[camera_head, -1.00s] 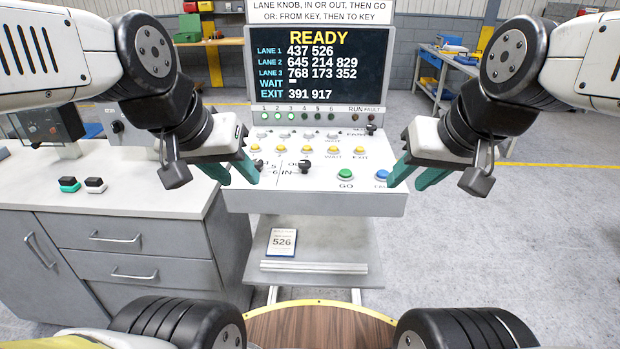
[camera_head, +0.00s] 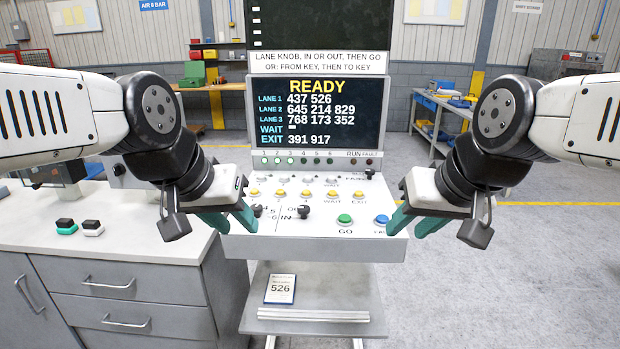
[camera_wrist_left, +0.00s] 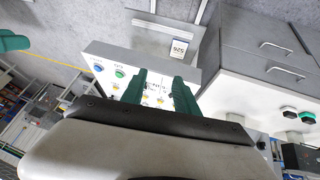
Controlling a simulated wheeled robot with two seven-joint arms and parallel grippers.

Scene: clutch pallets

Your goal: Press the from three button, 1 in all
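The control console (camera_head: 310,245) stands in front of me, with a sloped white button panel. An upper row of pale buttons includes the third from the left (camera_head: 308,179), apparently the from three button; its label is too small to read. A row of yellow buttons (camera_head: 306,193) lies below it. My left gripper (camera_head: 240,229) is open and empty at the panel's left front edge, beside a black knob (camera_head: 257,210). In the left wrist view its fingers (camera_wrist_left: 159,77) are apart over the panel. My right gripper (camera_head: 404,232) is open and empty by the panel's right edge.
A green GO button (camera_head: 344,218) and a blue button (camera_head: 381,219) sit at the panel's front right. The screen (camera_head: 318,115) reads READY. A grey cabinet (camera_head: 150,240) is at left. A card reading 526 (camera_head: 281,289) lies on the lower shelf.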

